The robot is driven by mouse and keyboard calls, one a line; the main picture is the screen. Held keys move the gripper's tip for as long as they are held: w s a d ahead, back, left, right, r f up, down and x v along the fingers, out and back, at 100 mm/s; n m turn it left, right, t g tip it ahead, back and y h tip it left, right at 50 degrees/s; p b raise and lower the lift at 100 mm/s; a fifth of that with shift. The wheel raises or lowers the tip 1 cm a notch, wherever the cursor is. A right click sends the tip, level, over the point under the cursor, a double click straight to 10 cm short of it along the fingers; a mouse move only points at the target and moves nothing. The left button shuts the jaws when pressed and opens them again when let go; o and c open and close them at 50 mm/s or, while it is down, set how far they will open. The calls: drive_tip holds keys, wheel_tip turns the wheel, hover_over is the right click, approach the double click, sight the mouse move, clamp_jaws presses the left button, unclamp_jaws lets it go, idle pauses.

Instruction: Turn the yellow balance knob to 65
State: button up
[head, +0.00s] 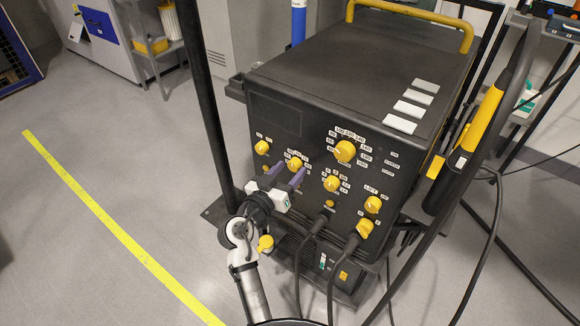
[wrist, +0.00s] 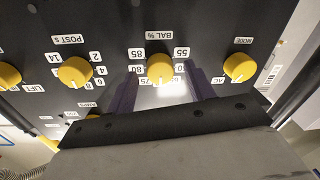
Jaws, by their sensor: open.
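The yellow balance knob (wrist: 160,68) sits under the "BAL %" label in the wrist view, with number tags on both sides. It also shows in the head view (head: 294,163), on the front of the black machine. A white mark on the knob points down in the wrist view, toward tags partly lost in glare; I cannot read its exact value. My gripper (wrist: 162,73) is open, with one purple finger on each side of the knob in that view. In the head view my gripper (head: 289,173) is just below the knob. I cannot tell whether the fingers touch it.
The POST knob (wrist: 75,72) and the MODE knob (wrist: 240,67) flank it in the wrist view. A larger yellow knob (head: 345,151) is to the right in the head view. A dark post (head: 205,100) stands left of the machine, and cables (head: 310,245) hang from its lower front.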

drive_tip(key=shift+w+d, duration=0.3)
drive_tip(key=shift+w, duration=0.1)
drive_tip(key=c, duration=1)
drive_tip(key=shift+o, duration=0.2)
drive_tip(key=shift+n, duration=0.3)
drive_tip(key=n+p, duration=0.2)
drive_tip(key=n, duration=0.1)
drive_tip(key=shift+r, duration=0.1)
drive_tip(key=shift+n+p, duration=0.9)
drive_tip(key=shift+n, duration=1.1)
